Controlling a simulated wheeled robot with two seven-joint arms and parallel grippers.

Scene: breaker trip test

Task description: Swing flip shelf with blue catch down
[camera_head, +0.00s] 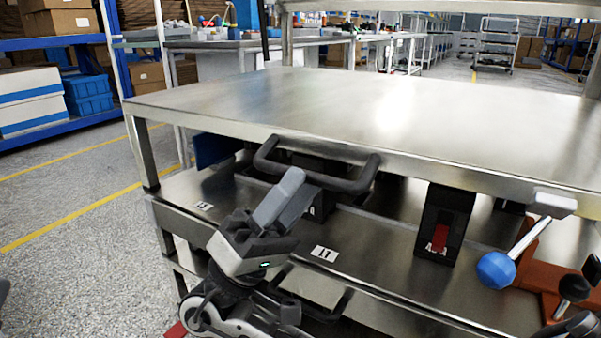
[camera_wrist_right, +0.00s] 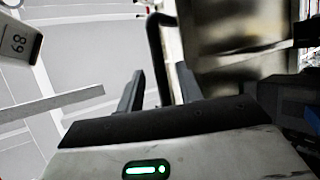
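A level metal shelf top (camera_head: 400,110) spans the middle of the head view, with a black U-shaped handle (camera_head: 320,172) at its front edge. A blue ball knob (camera_head: 496,270) on a metal lever is at the right and may be the blue catch; I cannot tell which shelf it holds. My right gripper (camera_head: 284,193) is just in front of the handle's left part. In the wrist view its two fingers (camera_wrist_right: 158,90) are apart, with a black bar (camera_wrist_right: 157,45) showing in the gap beyond them. Contact cannot be told. My left gripper is out of view.
A lower metal shelf (camera_head: 385,245) carries a black block with a red part (camera_head: 444,222) and an orange bracket (camera_head: 540,280) at the right. Another black handle (camera_head: 335,303) sits lower. The floor (camera_head: 70,245) at the left is clear.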

